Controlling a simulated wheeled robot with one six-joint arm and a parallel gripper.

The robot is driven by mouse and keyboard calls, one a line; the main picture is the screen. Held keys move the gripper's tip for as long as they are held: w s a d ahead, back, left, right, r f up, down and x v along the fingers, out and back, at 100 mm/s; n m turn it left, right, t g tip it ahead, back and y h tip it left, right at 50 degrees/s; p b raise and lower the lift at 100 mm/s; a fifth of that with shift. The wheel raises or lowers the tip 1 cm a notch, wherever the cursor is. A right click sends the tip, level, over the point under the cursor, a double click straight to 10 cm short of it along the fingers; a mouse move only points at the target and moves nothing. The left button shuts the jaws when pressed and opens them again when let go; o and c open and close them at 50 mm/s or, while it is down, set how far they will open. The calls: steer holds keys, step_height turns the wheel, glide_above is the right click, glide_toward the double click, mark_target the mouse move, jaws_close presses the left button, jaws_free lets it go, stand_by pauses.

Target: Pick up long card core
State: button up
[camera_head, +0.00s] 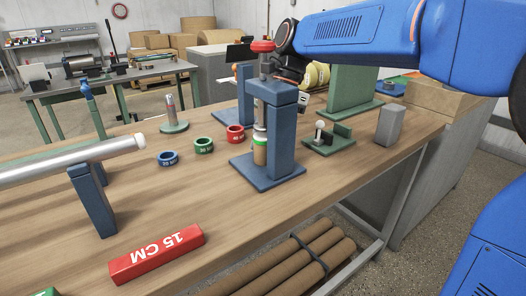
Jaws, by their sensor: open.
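Several long brown card tubes (295,268) lie side by side on the shelf under the table, bound by a dark strap. A short brown core (260,152) stands upright in the blue press stand, below a green and white ring. I cannot tell from the picture which of these counts as the long card core. My blue arm reaches in from the right, and my gripper (290,76) is mostly hidden behind the stand's red-knobbed post. The little that shows is dark, above the tabletop and well away from the shelf tubes. No core shows in it.
A red 15 CM block (158,254) lies at the table's front. A silver roller (70,162) rests on a blue support (93,200) at left. Blue (168,158), green (204,145) and red (235,133) rings lie mid-table. A grey block (390,125) stands right.

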steer(key=shift+a+f, duration=0.1)
steer(key=shift+f, duration=0.4)
steer(key=c, duration=0.8)
steer(key=shift+r, duration=0.2)
